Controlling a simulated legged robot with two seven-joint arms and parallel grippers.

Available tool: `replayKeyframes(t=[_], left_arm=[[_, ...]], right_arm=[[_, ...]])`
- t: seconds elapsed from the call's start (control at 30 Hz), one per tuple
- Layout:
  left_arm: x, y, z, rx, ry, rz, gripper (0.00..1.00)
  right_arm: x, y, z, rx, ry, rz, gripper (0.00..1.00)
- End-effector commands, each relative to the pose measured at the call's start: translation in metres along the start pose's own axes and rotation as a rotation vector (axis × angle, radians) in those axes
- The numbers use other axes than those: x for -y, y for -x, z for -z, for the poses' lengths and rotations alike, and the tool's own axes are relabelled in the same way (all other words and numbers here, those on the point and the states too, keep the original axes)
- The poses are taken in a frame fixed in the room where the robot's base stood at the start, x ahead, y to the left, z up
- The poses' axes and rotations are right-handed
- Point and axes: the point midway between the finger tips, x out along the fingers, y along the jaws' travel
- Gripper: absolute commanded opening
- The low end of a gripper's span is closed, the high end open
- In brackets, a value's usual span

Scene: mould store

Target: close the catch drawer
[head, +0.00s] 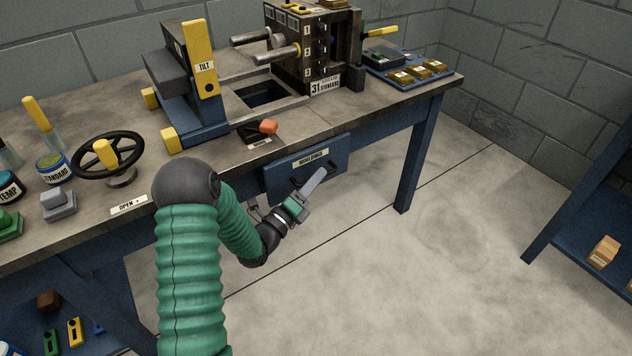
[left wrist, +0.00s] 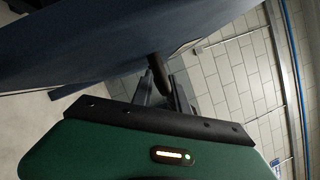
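The catch drawer (head: 282,181) is a blue front with a "MOULDINGS" label, under the bench's front edge. How far it stands out is hard to tell. My left gripper (head: 318,183) is at its dark handle (head: 327,174), in front of the drawer face. In the left wrist view the two fingers (left wrist: 164,88) stand on either side of the dark handle bar (left wrist: 157,66), below the blue drawer front (left wrist: 75,45). Whether they press on the bar does not show clearly. My right gripper is out of view.
The bench top (head: 340,108) holds a tilt stand (head: 190,90), a mould block (head: 315,50), a black handwheel (head: 108,157) and an orange-ended lever (head: 268,127). A bench leg (head: 418,150) stands right of the drawer. The floor (head: 420,270) in front is clear.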

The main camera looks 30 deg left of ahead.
Motion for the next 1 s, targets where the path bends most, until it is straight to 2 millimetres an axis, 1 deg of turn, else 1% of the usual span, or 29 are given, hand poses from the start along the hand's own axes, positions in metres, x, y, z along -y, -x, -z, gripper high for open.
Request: replayKeyframes(t=[0.27, 0.4, 0.43, 1.0], left_arm=[[-0.0003, -0.0027, -0.0004, 0.0, 0.0, -0.002, 0.2], [-0.0004, -0.0025, -0.0003, 0.0, 0.0, -0.002, 0.01], [-0.0006, -0.0025, -0.0003, 0.0, 0.0, -0.002, 0.0], [-0.0021, -0.0017, 0.0009, -0.002, 0.002, -0.005, 0.0]], right_arm=[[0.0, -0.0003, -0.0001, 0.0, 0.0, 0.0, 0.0], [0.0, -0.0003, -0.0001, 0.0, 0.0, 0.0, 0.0], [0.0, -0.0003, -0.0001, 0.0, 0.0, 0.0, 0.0], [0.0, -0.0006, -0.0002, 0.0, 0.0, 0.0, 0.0]])
